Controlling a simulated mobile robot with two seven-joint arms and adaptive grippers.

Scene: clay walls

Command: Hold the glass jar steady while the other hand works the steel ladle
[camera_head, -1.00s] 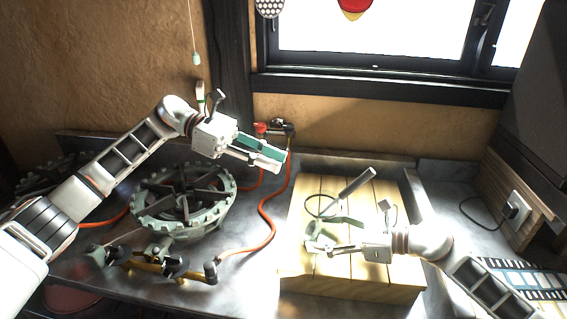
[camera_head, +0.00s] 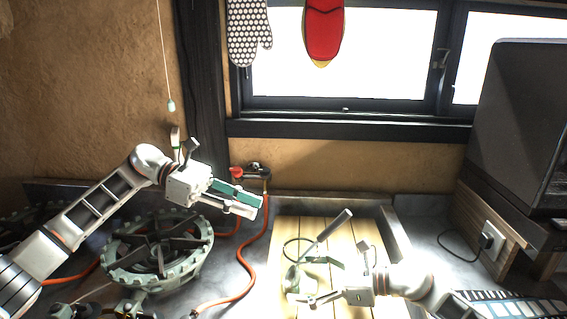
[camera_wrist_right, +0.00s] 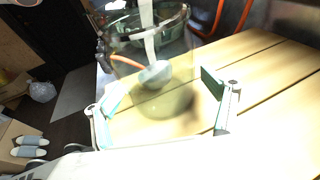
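The clear glass jar (camera_head: 297,281) stands on the wooden board. It also shows in the right wrist view (camera_wrist_right: 170,98), with the steel ladle's bowl (camera_wrist_right: 155,74) inside it. The ladle's handle (camera_head: 335,225) sticks up out of the jar, leaning right. My right gripper (camera_head: 312,287) is at the jar; in its wrist view (camera_wrist_right: 163,115) the fingers are spread, one on each side of the jar's lower part. A gap shows at the right finger; contact at the left is unclear. My left gripper (camera_head: 250,202) is open and empty, raised to the left of the jar.
The wooden board (camera_head: 352,292) lies on a dark metal counter. A round grey-green burner (camera_head: 160,250) stands at left, with an orange hose (camera_head: 262,240) between it and the board. A window and a dark appliance (camera_head: 520,125) are behind. A wall socket (camera_head: 494,240) with a cord is at right.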

